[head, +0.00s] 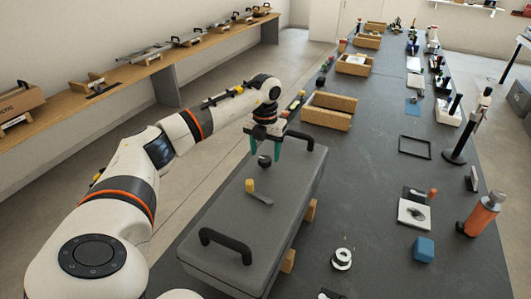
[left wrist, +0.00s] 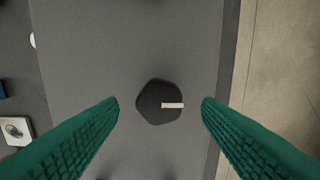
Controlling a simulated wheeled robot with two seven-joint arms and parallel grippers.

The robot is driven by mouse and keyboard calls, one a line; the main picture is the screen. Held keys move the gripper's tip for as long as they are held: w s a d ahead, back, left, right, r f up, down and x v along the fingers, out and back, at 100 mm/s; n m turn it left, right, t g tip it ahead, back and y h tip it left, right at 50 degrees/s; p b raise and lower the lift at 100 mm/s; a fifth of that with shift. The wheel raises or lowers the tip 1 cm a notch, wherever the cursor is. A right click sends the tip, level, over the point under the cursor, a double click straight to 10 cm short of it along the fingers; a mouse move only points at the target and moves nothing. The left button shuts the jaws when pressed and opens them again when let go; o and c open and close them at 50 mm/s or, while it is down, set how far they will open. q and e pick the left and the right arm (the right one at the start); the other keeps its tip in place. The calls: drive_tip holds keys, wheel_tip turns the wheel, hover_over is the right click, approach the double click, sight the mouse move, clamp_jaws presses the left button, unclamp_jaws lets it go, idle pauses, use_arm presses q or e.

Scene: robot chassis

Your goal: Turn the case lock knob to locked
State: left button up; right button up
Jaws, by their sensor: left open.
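A large grey case (head: 215,232) lies on the dark table, with a black handle at each end of its top. The dark lock knob (head: 264,161) stands on the case top near the far handle. In the left wrist view the knob (left wrist: 152,92) is a dark, many-sided shape with a white mark pointing right. My left gripper (head: 266,154) is open above the knob, green fingers pointing down. In the left wrist view its fingertips (left wrist: 160,104) are on either side of the knob with gaps at both sides. Whether the tips reach knob height is unclear. My right gripper is out of view.
A yellow-tipped lever (head: 251,187) is on the case top just nearer than the knob. A wooden tray (head: 327,118) stands beyond the case. An orange bottle (head: 482,216), a blue block (head: 424,249) and several small items lie to the right. The case top around the knob is mostly clear.

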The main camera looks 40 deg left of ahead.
sight(265, 161)
use_arm(q)
drive_tip(key=shift+f, duration=1.2)
drive_tip(key=c, duration=1)
